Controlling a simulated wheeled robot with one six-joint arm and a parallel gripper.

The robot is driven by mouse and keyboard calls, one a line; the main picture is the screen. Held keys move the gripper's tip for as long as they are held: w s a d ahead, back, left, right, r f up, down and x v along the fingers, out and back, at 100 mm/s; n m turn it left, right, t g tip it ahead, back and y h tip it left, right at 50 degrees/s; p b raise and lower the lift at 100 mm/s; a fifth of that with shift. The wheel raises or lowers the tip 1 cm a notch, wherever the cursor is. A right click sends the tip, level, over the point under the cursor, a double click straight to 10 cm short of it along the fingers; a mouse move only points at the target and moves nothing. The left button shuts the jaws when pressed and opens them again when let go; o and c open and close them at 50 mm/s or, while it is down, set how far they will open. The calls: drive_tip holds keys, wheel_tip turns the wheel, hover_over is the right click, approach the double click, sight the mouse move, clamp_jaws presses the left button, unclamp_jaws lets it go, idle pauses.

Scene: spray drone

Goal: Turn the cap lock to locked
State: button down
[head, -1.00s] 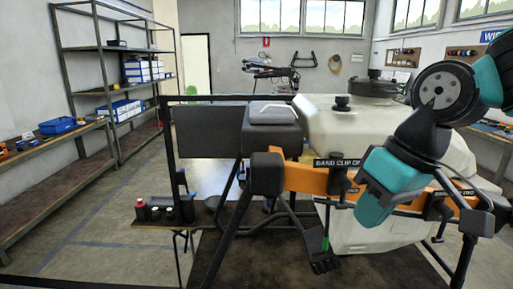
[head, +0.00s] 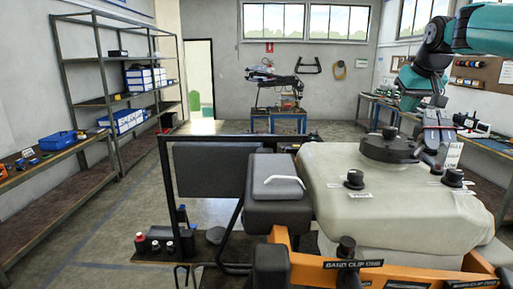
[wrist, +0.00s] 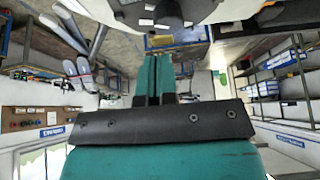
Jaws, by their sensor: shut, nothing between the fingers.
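The pale spray tank (head: 400,212) carries a wide round black cap (head: 390,147) on top. Two small black knobs with little white labels sit on the tank, a left knob (head: 354,179) and a right knob (head: 453,178). I cannot tell which part is the cap lock, and the label words are too small to read. My gripper (head: 436,158) hangs down just right of the cap; its tips are hard to make out, and contact cannot be told. In the wrist view its teal fingers (wrist: 154,68) are together and empty, with a black part (wrist: 150,12) at the top edge beyond them.
A grey box with a white handle (head: 277,185) stands left of the tank. An orange beam (head: 340,272) with black clips runs in front. A white upright label (head: 453,155) is close right of my gripper. Shelves (head: 120,85) stand far left.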

sight(389, 133)
drive_tip(key=f+b, duration=0.2)
drive_tip(key=f, duration=0.4)
drive_tip(key=shift+d+f, duration=0.15)
drive_tip(key=shift+d, duration=0.05)
drive_tip(key=shift+s+f, duration=0.1)
drive_tip(key=shift+f, duration=0.15)
drive_tip(key=shift+a+f, duration=0.1)
